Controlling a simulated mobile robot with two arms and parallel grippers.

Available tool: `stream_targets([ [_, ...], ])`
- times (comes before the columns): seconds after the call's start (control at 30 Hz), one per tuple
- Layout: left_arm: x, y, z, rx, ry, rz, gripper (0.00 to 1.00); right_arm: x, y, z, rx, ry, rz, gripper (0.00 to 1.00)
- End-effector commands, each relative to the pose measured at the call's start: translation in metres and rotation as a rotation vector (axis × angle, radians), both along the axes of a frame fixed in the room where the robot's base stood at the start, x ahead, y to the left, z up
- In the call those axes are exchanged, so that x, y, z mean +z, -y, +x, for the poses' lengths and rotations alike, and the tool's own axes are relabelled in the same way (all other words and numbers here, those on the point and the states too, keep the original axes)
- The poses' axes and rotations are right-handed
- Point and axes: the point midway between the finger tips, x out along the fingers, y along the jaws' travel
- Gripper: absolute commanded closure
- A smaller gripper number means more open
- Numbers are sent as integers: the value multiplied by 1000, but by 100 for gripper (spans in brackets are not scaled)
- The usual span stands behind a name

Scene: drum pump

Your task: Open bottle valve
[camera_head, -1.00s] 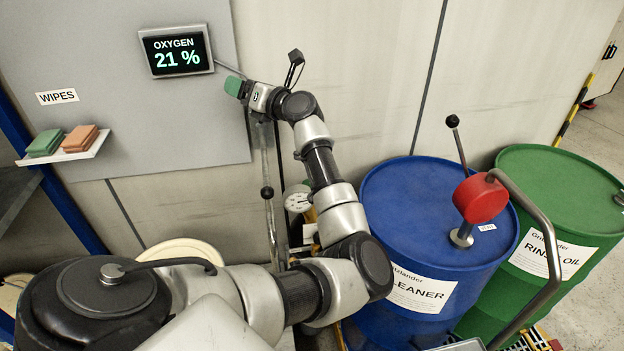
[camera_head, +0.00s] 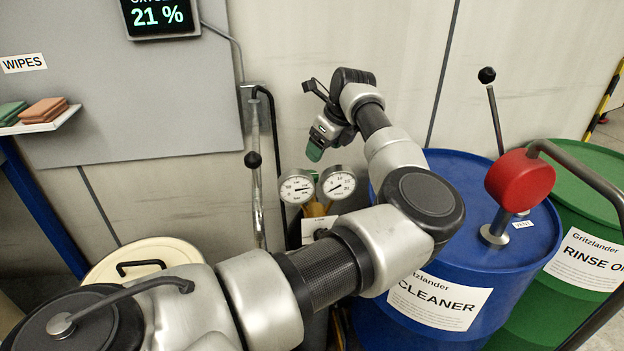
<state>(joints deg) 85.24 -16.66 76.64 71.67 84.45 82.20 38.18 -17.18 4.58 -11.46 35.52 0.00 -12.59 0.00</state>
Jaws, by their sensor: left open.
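Two round white pressure gauges, a left one (camera_head: 297,188) and a right one (camera_head: 338,183), sit on a brass-coloured regulator (camera_head: 315,210) in front of the wall. The bottle below them is mostly hidden behind my left arm. I cannot make out the bottle valve clearly. My left gripper (camera_head: 315,150), with a green fingertip pad, hangs just above the gauges and points down. It is open and appears empty, apart from the gauges. My right gripper is not in view.
A blue CLEANER drum (camera_head: 465,225) with a red pump (camera_head: 520,180) stands to the right, beside a green drum (camera_head: 580,210). A cream lid (camera_head: 145,255) lies lower left.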

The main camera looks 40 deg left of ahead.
Motion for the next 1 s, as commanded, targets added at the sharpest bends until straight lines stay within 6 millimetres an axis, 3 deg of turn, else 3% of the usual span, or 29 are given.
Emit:
stream_targets([
  [0.5,-79,-35,-2,1,-3,2,29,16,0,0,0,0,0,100],
  [0.93,-92,-39,-3,2,-2,3,29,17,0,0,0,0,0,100],
  [1.0,-91,-39,-3,2,-2,3,37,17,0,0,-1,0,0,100],
])
